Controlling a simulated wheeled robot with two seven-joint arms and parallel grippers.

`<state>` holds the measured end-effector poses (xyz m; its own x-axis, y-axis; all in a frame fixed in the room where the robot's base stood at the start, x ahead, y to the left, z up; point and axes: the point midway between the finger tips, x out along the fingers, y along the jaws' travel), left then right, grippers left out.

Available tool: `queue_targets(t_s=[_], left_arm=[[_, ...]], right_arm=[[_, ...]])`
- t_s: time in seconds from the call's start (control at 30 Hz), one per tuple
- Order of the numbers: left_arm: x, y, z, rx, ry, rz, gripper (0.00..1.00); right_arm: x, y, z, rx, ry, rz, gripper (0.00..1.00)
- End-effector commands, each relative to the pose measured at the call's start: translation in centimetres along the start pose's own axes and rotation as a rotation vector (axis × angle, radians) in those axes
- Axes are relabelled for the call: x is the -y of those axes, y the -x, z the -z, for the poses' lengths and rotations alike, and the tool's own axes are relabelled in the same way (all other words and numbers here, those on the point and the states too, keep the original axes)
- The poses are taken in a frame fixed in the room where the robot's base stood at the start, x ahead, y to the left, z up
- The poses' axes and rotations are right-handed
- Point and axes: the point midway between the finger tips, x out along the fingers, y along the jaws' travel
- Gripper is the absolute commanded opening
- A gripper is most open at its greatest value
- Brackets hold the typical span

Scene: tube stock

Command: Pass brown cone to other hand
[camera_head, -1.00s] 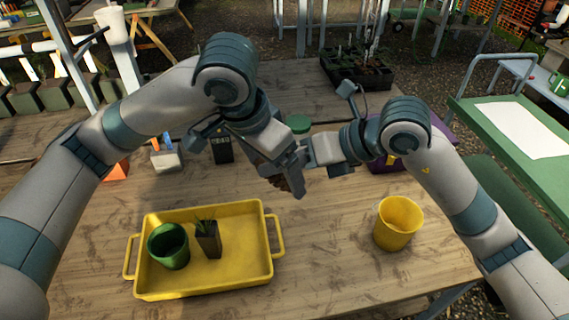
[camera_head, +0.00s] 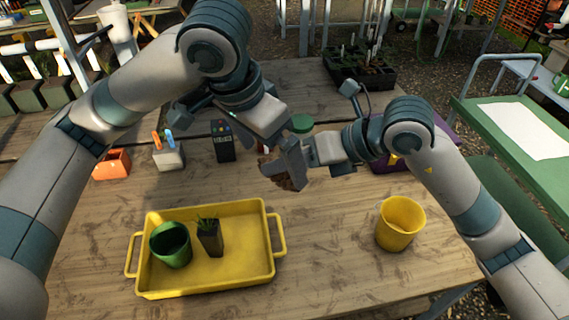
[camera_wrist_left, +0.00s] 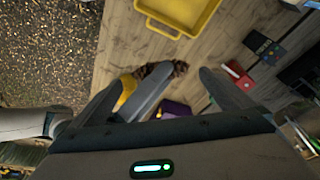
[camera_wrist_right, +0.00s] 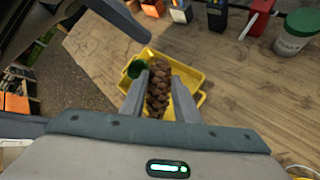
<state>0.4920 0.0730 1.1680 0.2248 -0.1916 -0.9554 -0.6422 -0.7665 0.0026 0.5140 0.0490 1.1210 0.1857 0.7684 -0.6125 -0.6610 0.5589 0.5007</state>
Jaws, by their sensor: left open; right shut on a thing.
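The brown cone (camera_wrist_right: 158,88) is a scaly pine cone, held between the two fingers of my right gripper (camera_wrist_right: 160,82) in the right wrist view. In the head view the cone (camera_head: 282,180) shows partly below the hands, above the table. In the left wrist view the cone (camera_wrist_left: 158,70) shows beside a grey finger of my right gripper. My left gripper (camera_wrist_left: 160,82) is open, its fingers spread on either side of the cone and that finger. I cannot tell whether they touch it. In the head view both hands overlap, hiding part of the cone.
A yellow tray (camera_head: 267,232) holds a green pot (camera_head: 171,245) and a small potted plant (camera_head: 210,238). A yellow pot (camera_head: 399,224) stands at the right. An orange pot (camera_head: 112,164), a dark device (camera_head: 223,141) and a green-lidded tub (camera_head: 302,123) stand behind. The table's front middle is clear.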

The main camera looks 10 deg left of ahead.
Motion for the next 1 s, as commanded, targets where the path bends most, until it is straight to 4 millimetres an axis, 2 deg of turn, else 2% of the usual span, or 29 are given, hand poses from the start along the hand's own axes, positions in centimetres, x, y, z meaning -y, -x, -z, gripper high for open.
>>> queue_targets(t_s=[0.2, 0.4, 0.63, 1.0], left_arm=[[0.1, 4.0, 0.1, -0.004, -0.001, 0.003, 1.0], [0.0, 6.5, 0.1, -0.002, 0.0, 0.001, 1.0], [0.0, 7.3, 0.0, 0.0, 0.0, 0.0, 1.0], [0.0, 7.0, -0.2, 0.008, 0.014, -0.005, 1.0]], right_arm=[[0.0, 0.0, 0.0, 0.0, 0.0, 0.0, 0.07], [0.0, 0.0, 0.0, 0.0, 0.0, 0.0, 0.07], [0.0, 0.0, 0.0, 0.0, 0.0, 0.0, 0.07], [0.0, 0.0, 0.0, 0.0, 0.0, 0.0, 0.07]])
